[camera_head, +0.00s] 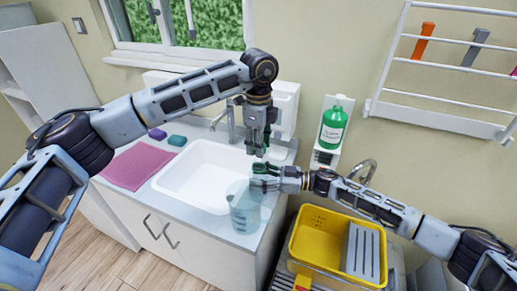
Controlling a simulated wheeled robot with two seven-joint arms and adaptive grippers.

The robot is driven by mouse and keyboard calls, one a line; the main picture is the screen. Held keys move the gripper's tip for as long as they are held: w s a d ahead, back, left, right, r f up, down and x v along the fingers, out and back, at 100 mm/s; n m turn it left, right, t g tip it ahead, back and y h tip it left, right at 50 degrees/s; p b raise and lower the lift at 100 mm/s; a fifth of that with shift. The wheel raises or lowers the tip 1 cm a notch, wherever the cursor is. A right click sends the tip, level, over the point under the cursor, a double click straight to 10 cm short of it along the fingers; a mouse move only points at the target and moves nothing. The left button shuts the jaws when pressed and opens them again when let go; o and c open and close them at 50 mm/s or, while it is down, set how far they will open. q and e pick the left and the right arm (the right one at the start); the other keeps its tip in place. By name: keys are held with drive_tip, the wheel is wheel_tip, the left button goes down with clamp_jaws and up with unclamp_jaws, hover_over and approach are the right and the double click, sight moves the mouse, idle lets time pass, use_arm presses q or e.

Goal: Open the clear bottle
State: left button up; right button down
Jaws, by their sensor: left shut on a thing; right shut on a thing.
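My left gripper (258,150) points straight down over the counter's right end. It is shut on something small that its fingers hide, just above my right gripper. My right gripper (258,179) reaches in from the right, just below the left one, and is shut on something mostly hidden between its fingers. The clear bottle is hard to make out; it seems to be held between the two grippers, and I cannot see its cap. A see-through bluish jug (244,212) stands upright on the counter just below my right gripper.
A white sink (190,178) with a grey tap (228,122) lies to the left. A pink cloth (137,166) and a green sponge (177,141) lie beside it. A green-filled dispenser (332,128) hangs on the wall. A yellow bin (316,244) is at lower right.

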drive_tip(key=shift+c, duration=2)
unclamp_jaws()
drive_tip(key=shift+d, duration=0.15)
drive_tip(key=s+d, duration=0.1)
drive_tip(key=d, duration=1)
drive_tip(key=shift+s+d, duration=0.25)
drive_tip(key=shift+d, duration=0.05)
